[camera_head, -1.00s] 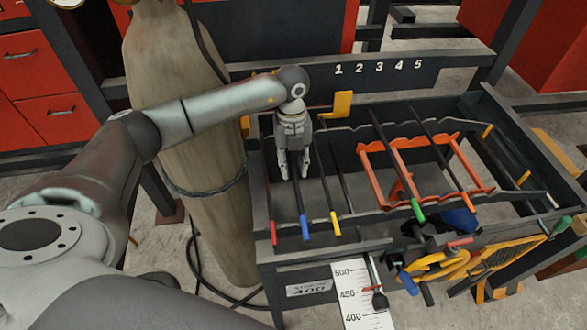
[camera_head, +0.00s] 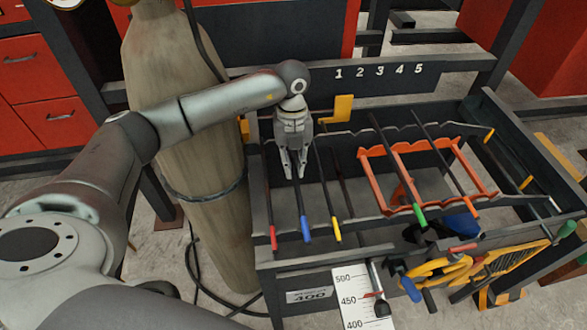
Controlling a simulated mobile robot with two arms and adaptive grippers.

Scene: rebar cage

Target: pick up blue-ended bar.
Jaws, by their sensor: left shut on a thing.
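The blue-ended bar (camera_head: 304,222) is a thin dark bar with a blue tip at its near end. It lies in the left part of the dark rack, between a red-ended bar (camera_head: 271,228) and a yellow-ended bar (camera_head: 333,215). My left gripper (camera_head: 294,171) points down over the rack and is shut on the blue-ended bar, some way behind its blue tip. The fingers hide part of the bar. I cannot tell whether the bar is lifted clear of its support. My right gripper is not in view.
A green-ended bar (camera_head: 419,213) and an orange-ended bar (camera_head: 471,202) lie across an orange frame (camera_head: 399,212) further right in the rack. A wrapped tan column (camera_head: 205,190) stands close left of the rack. A yellow bracket (camera_head: 342,108) stands at the rack's back.

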